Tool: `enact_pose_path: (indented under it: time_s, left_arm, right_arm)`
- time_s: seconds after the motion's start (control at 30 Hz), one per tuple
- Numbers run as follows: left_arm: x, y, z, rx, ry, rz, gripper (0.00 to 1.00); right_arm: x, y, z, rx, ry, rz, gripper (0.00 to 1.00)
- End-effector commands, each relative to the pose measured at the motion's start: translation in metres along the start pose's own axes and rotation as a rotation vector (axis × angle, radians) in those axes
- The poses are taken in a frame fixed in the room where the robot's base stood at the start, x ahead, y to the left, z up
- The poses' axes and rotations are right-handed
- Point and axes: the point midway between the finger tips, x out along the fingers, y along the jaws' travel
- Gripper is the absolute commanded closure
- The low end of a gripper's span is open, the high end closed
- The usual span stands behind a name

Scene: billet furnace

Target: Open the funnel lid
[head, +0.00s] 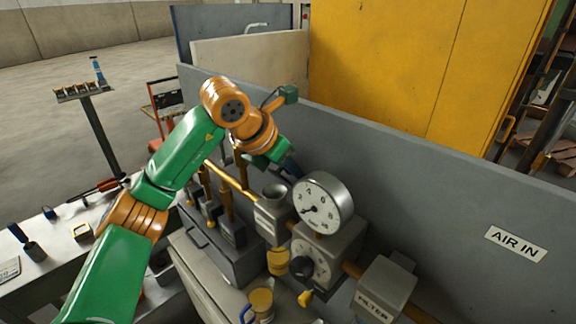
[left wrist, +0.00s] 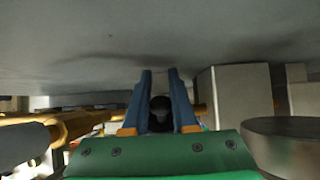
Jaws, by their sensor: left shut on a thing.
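My left gripper (head: 292,168) reaches over the pipework from the left, its blue fingers just behind and right of the grey funnel (head: 274,193). The funnel is a short cup on a labelled grey block, and its mouth looks uncovered from here. In the left wrist view, the two blue fingers (left wrist: 160,85) are shut on a dark rounded thing (left wrist: 160,112), which looks like a knob or handle. I cannot tell its full shape or whether it belongs to the funnel lid. The lid itself is not clearly visible. My right gripper is out of view.
A round pressure gauge (head: 325,203) stands close right of the funnel. A brass pipe (head: 234,179) runs along the grey wall (head: 420,190). A filter box (head: 386,289) sits at the lower right. A workbench (head: 45,240) with small tools lies left.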

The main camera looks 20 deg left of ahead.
Motion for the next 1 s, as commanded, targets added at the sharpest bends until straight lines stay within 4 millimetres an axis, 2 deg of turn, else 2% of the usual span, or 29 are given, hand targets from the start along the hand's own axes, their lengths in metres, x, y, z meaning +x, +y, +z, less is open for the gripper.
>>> enact_pose_path:
  time_s: [0.4, 1.0]
  left_arm:
    - [0.008, -0.001, 0.000, -0.001, 0.248, -0.001, 1.00]
    - [0.011, 0.000, -0.001, -0.001, 0.316, -0.002, 1.00]
  right_arm:
    - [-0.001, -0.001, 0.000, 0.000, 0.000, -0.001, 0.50]
    - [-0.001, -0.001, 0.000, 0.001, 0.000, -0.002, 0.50]
